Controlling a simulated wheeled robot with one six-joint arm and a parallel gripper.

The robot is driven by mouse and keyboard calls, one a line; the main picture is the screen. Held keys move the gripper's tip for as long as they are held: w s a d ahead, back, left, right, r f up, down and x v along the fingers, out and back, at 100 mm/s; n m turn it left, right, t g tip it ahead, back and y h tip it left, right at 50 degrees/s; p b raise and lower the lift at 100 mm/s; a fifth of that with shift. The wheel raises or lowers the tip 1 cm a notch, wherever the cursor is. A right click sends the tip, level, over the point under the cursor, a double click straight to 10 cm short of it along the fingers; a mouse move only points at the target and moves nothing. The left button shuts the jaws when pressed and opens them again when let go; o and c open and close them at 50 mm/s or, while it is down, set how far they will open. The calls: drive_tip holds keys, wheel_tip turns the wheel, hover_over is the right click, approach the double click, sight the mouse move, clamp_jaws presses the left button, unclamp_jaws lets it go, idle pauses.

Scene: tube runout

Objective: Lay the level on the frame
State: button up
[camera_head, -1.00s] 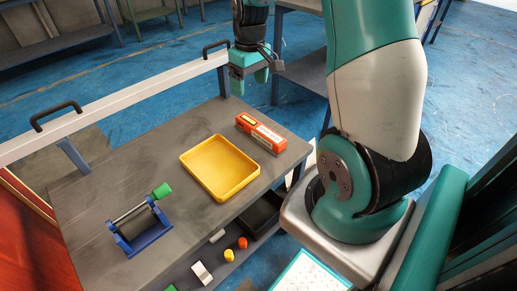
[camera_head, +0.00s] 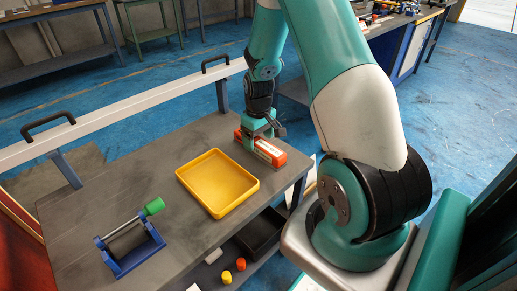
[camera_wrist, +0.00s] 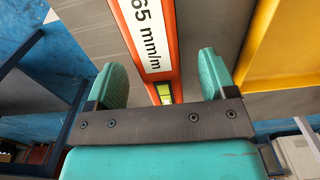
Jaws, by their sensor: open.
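The level is an orange-red bar (camera_head: 268,153) with a white label, lying on the grey table beside the yellow tray. In the wrist view the level (camera_wrist: 178,60) shows a "65 mm/m" label and a yellow-green vial. My gripper (camera_head: 254,146) is open, pointing down over the level. In the wrist view my gripper (camera_wrist: 161,78) has one finger on each side of the bar, with gaps; whether they reach down beside it I cannot tell. A blue frame (camera_head: 138,257) holding a dark roller and a green knob (camera_head: 154,206) stands at the table's front left.
The yellow tray (camera_head: 217,208) is empty, left of the level. A long white rail (camera_head: 145,100) with two black handles runs along the table's back. The grey tabletop (camera_head: 130,183) is bare between tray and blue frame. Small orange and yellow pieces sit below the front edge.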

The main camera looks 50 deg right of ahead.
sight(259, 141)
wheel_tip(259, 141, down, 4)
drive_tip(key=shift+d+r, duration=0.1)
drive_tip(key=shift+r, duration=0.1)
drive_tip(key=shift+c, duration=0.3)
drive_tip(key=c, duration=1.3)
drive_tip(key=shift+o, duration=0.2)
drive_tip(key=shift+r, duration=0.15)
wheel_tip(259, 141, up, 20)
drive_tip(key=p, duration=0.3)
